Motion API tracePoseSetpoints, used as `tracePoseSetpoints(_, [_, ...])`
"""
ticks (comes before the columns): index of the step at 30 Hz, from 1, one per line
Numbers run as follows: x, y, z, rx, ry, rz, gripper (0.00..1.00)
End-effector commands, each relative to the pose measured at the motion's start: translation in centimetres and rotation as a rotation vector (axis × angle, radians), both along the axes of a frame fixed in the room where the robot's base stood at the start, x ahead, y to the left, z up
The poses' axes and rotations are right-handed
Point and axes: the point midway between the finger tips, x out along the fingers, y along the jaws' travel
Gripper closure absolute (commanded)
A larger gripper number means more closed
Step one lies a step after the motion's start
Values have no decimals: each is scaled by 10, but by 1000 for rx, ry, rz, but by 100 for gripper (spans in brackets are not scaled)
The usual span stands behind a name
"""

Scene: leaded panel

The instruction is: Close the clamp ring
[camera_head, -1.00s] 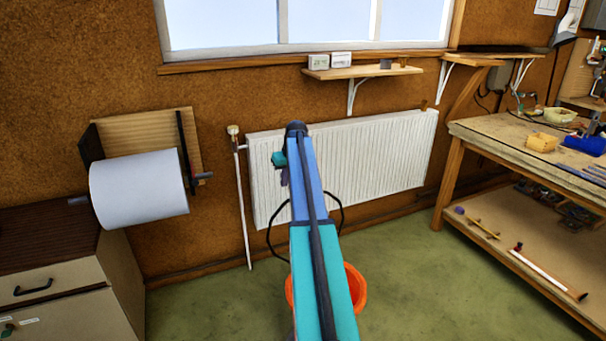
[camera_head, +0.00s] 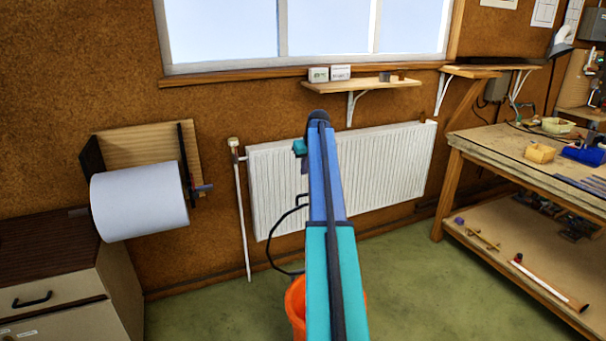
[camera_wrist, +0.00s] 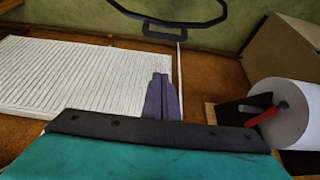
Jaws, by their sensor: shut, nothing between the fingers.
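A white paper roll (camera_head: 138,202) hangs on a shaft on a wooden wall bracket (camera_head: 150,145). No clamp ring can be made out for certain. In the wrist view, a red lever-like piece (camera_wrist: 268,115) sits by a dark part at the end of the roll (camera_wrist: 288,95); whether it belongs to the ring is unclear. In the head view the shaft end (camera_head: 203,187) shows small at the bracket's right. My gripper is shut and empty, its purple fingertips (camera_wrist: 160,88) together in front of the radiator, apart from the roll. My arm mostly hides the gripper in the head view.
A white radiator (camera_head: 395,165) and a pipe (camera_head: 242,215) are on the wall. A shelf (camera_head: 360,85) is above. An orange bucket (camera_head: 296,305) and a black loop (camera_head: 270,245) are low by my arm. A drawer cabinet (camera_head: 60,300) is left, a workbench (camera_head: 500,150) right.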

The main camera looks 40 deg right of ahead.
Motion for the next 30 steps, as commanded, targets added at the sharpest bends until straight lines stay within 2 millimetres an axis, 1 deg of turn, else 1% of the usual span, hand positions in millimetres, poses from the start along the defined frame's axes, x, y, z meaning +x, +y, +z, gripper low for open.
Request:
tracePoseSetpoints(8, [13,-5,-27,1,2,1,100])
tracePoseSetpoints(15, [26,-9,-55,2,2,2,100])
tracePoseSetpoints(23, [38,-14,-80,1,2,1,100])
tracePoseSetpoints(30, [20,-7,-82,0,1,1,100])
